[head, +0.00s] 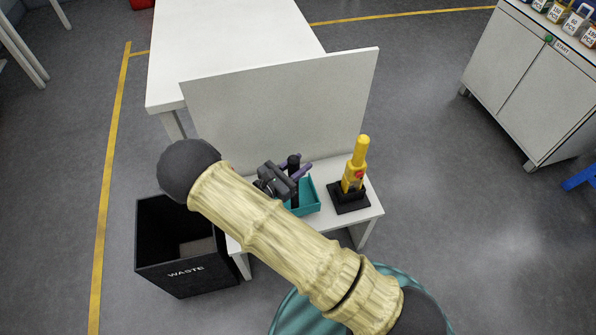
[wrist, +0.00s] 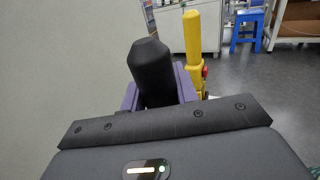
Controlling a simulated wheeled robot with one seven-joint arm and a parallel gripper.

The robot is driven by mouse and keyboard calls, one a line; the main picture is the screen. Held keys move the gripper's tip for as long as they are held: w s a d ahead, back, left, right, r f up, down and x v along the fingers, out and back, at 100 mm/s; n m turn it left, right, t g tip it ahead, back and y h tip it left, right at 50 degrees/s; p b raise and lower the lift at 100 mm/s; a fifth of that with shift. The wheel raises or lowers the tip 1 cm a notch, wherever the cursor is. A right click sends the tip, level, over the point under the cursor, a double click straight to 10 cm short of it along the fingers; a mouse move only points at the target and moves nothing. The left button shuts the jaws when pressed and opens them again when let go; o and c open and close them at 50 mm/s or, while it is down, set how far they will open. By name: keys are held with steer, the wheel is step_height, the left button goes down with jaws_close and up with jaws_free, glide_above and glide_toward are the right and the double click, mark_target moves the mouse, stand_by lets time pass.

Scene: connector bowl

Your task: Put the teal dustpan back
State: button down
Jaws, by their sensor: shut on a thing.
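The teal dustpan (head: 309,203) is at the small white table (head: 362,219), left of the yellow tool, in the head view. Its black handle stands roughly upright and also shows in the wrist view (wrist: 152,70). My gripper (head: 296,170) has its purple fingers on both sides of that handle and is shut on it. In the wrist view my gripper (wrist: 158,92) has the handle between its fingers, and the pan itself is hidden. I cannot tell whether the pan touches the tabletop or hangs just above it.
A yellow-handled tool (head: 356,165) stands in a black base close right of the pan. A white upright panel (head: 285,115) rises behind the table. A black waste bin (head: 180,278) stands at the left. A white cabinet (head: 535,95) is far right, with open floor between.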

step_height(320, 180, down, 3)
steer(key=shift+d, duration=0.1)
steer(key=shift+f, duration=0.15)
steer(key=c, duration=1.1)
jaws_free()
steer(key=shift+o, duration=0.2)
steer(key=shift+s, duration=0.1)
steer(key=shift+r, duration=0.2)
steer(key=v, duration=1.2)
